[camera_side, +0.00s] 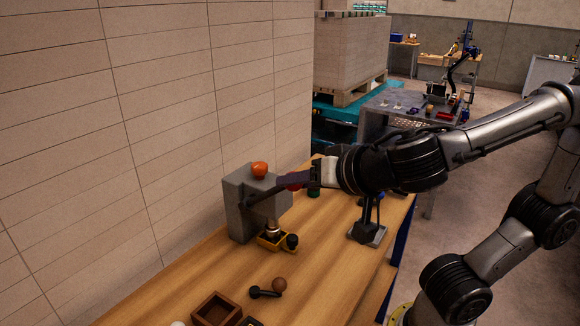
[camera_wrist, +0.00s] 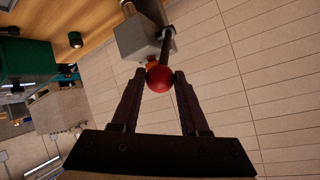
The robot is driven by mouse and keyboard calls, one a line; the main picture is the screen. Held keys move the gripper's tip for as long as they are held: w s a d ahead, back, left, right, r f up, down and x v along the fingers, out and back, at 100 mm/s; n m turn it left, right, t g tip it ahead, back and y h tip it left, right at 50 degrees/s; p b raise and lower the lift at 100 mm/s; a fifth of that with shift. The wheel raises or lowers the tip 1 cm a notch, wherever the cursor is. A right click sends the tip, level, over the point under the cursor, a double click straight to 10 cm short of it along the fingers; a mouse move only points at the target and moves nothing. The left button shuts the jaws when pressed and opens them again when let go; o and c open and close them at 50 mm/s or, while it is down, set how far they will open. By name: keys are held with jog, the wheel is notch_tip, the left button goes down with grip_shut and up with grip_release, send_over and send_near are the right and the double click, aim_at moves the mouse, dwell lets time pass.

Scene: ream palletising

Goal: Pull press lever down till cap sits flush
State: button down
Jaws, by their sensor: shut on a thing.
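The press (camera_side: 240,200) is a grey block on the wooden bench against the tiled wall; it also shows in the wrist view (camera_wrist: 140,38). Its dark lever (camera_side: 262,194) runs from the press to a red ball knob (camera_wrist: 158,78). My gripper (camera_wrist: 159,76) is shut on the red knob, with one finger on each side of it. In the side view my gripper (camera_side: 308,178) is at the right of the press and partly hides the knob. A yellow holder (camera_side: 270,241) sits under the press ram (camera_side: 272,228). Whether a cap is there and how it sits is too small to tell.
An orange ball-like object (camera_side: 260,169) is on top of the press. A dark-handled tool (camera_side: 264,292), a brown ball (camera_side: 279,284) and a wooden box (camera_side: 215,310) lie on the near bench. A black stand (camera_side: 367,232) is at the right bench edge.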

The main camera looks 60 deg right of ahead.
jog(key=shift+s+d+f, duration=0.1)
jog(key=shift+s+f, duration=0.3)
jog(key=shift+f, duration=0.35)
jog(key=shift+c, duration=2.2)
grip_release()
jog(key=shift+r, duration=0.1)
jog(key=shift+r, duration=0.1)
jog(key=v, duration=0.3)
jog(key=shift+r, duration=0.1)
notch_tip(320, 180, up, 7)
